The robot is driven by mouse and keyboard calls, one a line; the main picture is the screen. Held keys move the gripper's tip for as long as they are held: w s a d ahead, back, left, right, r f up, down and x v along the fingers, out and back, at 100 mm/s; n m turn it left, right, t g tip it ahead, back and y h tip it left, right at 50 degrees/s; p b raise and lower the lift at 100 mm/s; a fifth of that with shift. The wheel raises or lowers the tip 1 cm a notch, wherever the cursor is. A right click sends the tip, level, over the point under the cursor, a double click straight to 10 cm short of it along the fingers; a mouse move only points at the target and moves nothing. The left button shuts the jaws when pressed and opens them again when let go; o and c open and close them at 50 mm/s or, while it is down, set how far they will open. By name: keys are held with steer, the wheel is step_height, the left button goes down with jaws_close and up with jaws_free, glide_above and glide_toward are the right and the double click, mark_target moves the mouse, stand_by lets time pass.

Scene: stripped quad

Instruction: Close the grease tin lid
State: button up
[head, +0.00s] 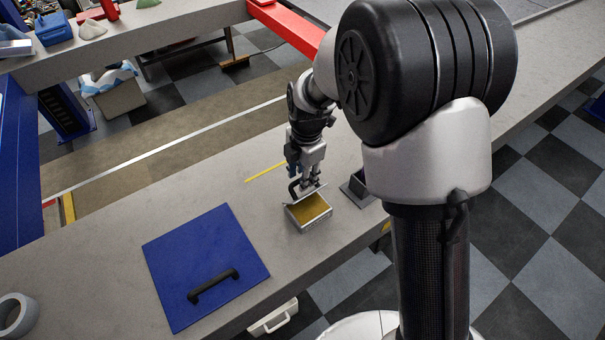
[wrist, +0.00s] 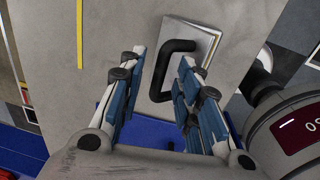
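The grease tin (head: 310,224) is a small silver box on the grey bench, with amber grease showing inside. Its silver lid (head: 308,194) stands open at the tin's far side; the lid also shows in the wrist view (wrist: 205,44). A black bar handle (wrist: 163,62) is on the lid's outer face. My gripper (head: 305,182) is at the lid. In the wrist view my gripper (wrist: 160,68) is open, with one finger on each side of the handle. Gaps show between the fingers and the handle. The tin's inside is hidden in the wrist view.
A blue panel (head: 205,260) with a black handle lies left of the tin. A dark block (head: 357,190) stands close to the tin's right. A yellow strip (head: 265,172) marks the bench behind. A grey tape roll (head: 16,314) is at far left. Bare bench lies between panel and tin.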

steer(key=shift+c, duration=0.6)
jaws_close()
